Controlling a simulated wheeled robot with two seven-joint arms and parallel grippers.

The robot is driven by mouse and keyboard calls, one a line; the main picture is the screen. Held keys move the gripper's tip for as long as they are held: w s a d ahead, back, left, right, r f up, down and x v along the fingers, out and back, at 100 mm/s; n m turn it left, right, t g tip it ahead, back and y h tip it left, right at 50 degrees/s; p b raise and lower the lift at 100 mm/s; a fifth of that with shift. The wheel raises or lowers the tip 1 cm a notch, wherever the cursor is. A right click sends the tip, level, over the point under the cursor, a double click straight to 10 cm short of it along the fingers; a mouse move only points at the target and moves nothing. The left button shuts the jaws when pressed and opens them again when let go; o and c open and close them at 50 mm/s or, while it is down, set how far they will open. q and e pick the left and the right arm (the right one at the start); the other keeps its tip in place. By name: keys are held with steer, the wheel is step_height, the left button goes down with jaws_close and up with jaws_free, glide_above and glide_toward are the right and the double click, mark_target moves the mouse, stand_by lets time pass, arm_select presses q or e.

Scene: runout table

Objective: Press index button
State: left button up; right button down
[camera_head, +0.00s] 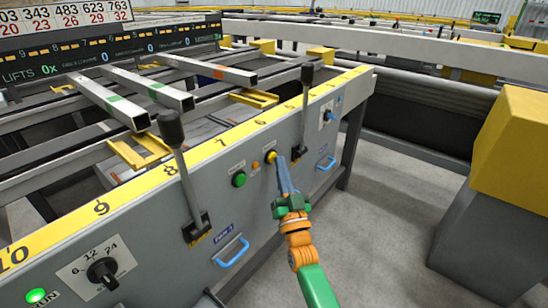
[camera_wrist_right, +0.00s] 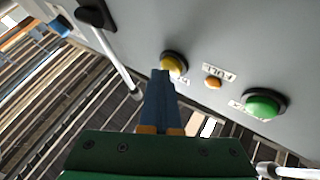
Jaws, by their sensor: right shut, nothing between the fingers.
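My right gripper (camera_head: 275,160) is shut and empty, its narrow blue fingers pointing at the grey front panel (camera_head: 215,185). Its tip is at a round yellow button (camera_head: 270,156) with a dark rim. In the right wrist view the fingertips (camera_wrist_right: 164,74) overlap the lower edge of the yellow button (camera_wrist_right: 174,64); I cannot tell whether they touch it. A green button (camera_head: 239,180) sits to the left in the head view; it also shows in the wrist view (camera_wrist_right: 266,103). The button labels are too small to read surely. My left gripper is out of view.
A small orange lamp (camera_head: 255,165) lies between the two buttons. Black-handled levers stand on both sides, one nearer (camera_head: 180,160) and one farther (camera_head: 304,110). Blue handles (camera_head: 231,251) stick out from the panel. Floor is free right of the panel, before a yellow-topped post (camera_head: 515,150).

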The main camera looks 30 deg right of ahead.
steer(key=shift+s+d+p, duration=0.25)
steer(key=shift+s+p, duration=0.05)
steer(key=shift+s, duration=0.3)
steer(key=s+p, duration=0.1)
steer(key=s+d, duration=0.1)
steer(key=s, duration=0.1)
steer(key=s+d+p, duration=0.1)
steer(key=shift+s+p, duration=0.3)
stand_by(0.5)
